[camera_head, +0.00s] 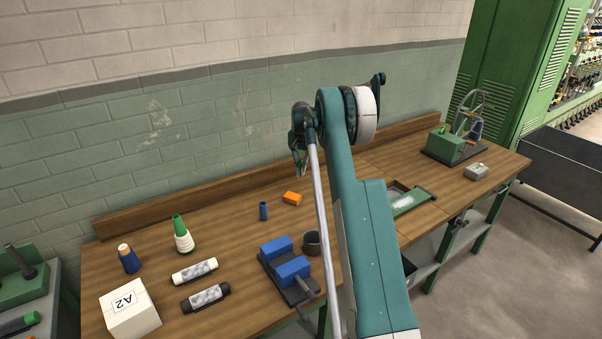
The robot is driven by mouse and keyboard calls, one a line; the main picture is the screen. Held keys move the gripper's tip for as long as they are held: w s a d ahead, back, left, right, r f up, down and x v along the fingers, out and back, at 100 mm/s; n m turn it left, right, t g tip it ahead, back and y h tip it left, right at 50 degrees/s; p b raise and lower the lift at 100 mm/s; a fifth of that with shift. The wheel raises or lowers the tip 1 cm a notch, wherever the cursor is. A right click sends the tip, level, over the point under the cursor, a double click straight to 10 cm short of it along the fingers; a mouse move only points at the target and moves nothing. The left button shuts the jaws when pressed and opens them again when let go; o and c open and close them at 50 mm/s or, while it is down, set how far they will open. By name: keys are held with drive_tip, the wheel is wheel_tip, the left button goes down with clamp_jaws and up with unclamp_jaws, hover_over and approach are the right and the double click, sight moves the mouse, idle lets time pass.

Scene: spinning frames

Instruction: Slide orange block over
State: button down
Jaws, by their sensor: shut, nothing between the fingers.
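A small orange block (292,198) lies on the wooden workbench (150,233), towards its back edge and near the middle. My arm reaches up across the middle of the view, and my gripper (299,168) hangs at its far end. The gripper appears just above the orange block in the picture and apart from it. It looks shut, with nothing held. The fingertips are small and partly covered by the arm's links.
A dark blue cylinder (263,211) stands left of the block. A dark cup (312,243) and a blue-jawed vise (286,265) are nearer the front. Spools, wrapped rolls and a white A2 box (130,311) occupy the left. A wooden backboard (187,204) edges the bench.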

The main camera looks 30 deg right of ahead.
sight(291, 197)
wheel_tip(291, 197, down, 9)
drive_tip(key=shift+r, duration=0.2)
drive_tip(key=shift+s+a+r, duration=0.2)
drive_tip(key=shift+s+a, duration=0.35)
drive_tip(key=shift+a, duration=0.2)
drive_tip(key=shift+s+a+f, duration=0.1)
drive_tip(key=shift+s+a, duration=0.4)
drive_tip(key=shift+a, duration=0.4)
drive_tip(key=shift+s+a, duration=0.1)
drive_tip(key=shift+a, duration=0.05)
drive_tip(key=shift+s+a, duration=0.15)
drive_tip(key=shift+a, duration=0.1)
drive_tip(key=s+a, duration=0.1)
drive_tip(key=s+a+b, duration=0.1)
drive_tip(key=a, duration=0.1)
drive_tip(key=s+a, duration=0.1)
drive_tip(key=a, duration=0.1)
drive_tip(key=shift+s+a+b, duration=0.2)
drive_tip(key=shift+s+b, duration=0.15)
drive_tip(key=shift+b, duration=0.05)
